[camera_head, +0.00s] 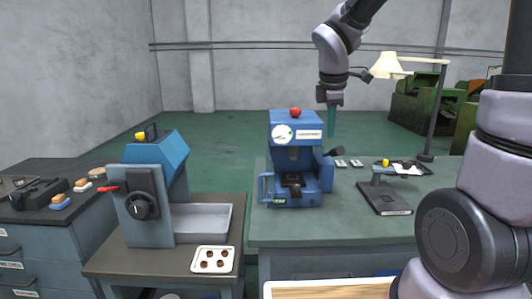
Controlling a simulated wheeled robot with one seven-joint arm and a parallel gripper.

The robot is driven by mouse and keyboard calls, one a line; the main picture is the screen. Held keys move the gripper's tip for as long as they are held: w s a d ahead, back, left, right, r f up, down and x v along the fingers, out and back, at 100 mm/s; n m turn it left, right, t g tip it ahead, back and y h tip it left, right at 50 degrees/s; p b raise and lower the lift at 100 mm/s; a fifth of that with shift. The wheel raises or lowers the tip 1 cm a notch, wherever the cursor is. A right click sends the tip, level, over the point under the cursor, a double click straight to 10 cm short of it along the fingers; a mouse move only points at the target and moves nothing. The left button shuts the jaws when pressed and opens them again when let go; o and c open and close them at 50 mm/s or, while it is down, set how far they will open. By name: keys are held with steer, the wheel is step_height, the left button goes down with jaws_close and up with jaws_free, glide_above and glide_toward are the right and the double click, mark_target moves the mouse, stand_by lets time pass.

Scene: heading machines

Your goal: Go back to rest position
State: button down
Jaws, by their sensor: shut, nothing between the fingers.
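My gripper (331,134) hangs from my arm in the upper middle of the head view, pointing down. Its teal fingers are shut and hold nothing. It is above and slightly right of a blue press (296,160) with a white round gauge and a red button on top. The gripper looks clear of the press and the table. My arm reaches in from the right side and also crosses the top of the view.
The green-topped table (330,228) carries the press, a dark stand (385,199) and a lamp (392,66). A blue-grey machine (146,206) stands left, beside a white tray (213,259) with several brown round pieces. A cabinet (48,254) is far left. Green floor lies behind.

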steer(key=s+d+r+m+t+y, duration=0.1)
steer(key=s+r+m, duration=0.4)
steer(key=m, duration=0.5)
steer(key=s+d+r+m+t+y, duration=0.2)
steer(key=s+d+r+m, duration=0.3)
steer(key=s+m, duration=0.5)
steer(key=shift+d+r+m+t, duration=0.15)
steer(key=shift+d+m+t, duration=0.2)
steer(key=shift+m, duration=0.35)
steer(key=shift+a, duration=0.1)
